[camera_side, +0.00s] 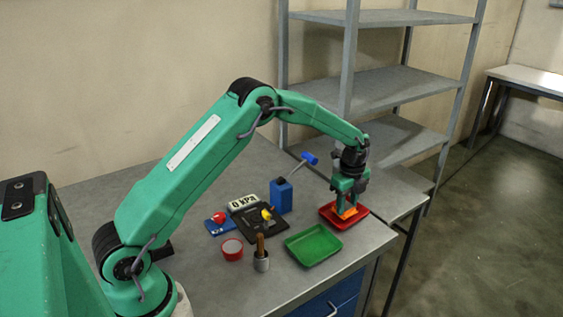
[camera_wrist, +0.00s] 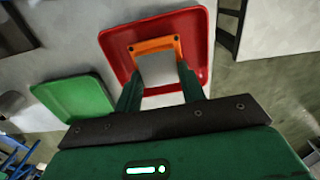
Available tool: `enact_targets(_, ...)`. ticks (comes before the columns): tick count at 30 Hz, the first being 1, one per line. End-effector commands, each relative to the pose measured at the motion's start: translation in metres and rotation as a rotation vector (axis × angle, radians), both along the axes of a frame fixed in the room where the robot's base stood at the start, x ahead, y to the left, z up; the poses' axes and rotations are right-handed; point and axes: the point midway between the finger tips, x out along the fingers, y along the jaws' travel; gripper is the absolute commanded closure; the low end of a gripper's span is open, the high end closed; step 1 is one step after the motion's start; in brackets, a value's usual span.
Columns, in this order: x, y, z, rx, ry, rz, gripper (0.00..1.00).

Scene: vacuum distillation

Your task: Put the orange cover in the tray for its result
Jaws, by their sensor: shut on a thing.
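The orange cover (camera_side: 348,212) is between the fingers of my gripper (camera_side: 348,203), low over the red tray (camera_side: 329,219). In the wrist view the orange cover (camera_wrist: 173,44) shows as an orange frame with a grey middle, between my gripper's fingers (camera_wrist: 158,90). It lies within the outline of the red tray (camera_wrist: 111,43); I cannot tell whether it touches the floor of the tray. My gripper is shut on the cover. The green tray (camera_side: 314,245) sits to the left of the red tray and also shows in the wrist view (camera_wrist: 76,98); it is empty.
The table edge is close to the red tray.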

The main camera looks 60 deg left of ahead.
Motion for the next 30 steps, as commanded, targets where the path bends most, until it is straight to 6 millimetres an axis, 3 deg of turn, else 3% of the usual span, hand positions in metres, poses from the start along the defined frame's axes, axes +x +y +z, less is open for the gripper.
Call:
enact_targets(4,0.0005,-0.0001,-0.0102,0.000,-0.002,0.000,0.91)
enact_targets(17,0.0004,-0.0001,-0.0140,0.000,-0.002,0.000,0.91)
enact_targets(18,0.0001,-0.0001,-0.0145,0.000,-0.001,0.000,0.55)
enact_targets(21,0.0001,-0.0001,-0.0143,0.000,-0.001,0.000,0.39)
enact_targets(30,0.0002,-0.0001,-0.0135,0.000,-0.002,0.000,0.39)
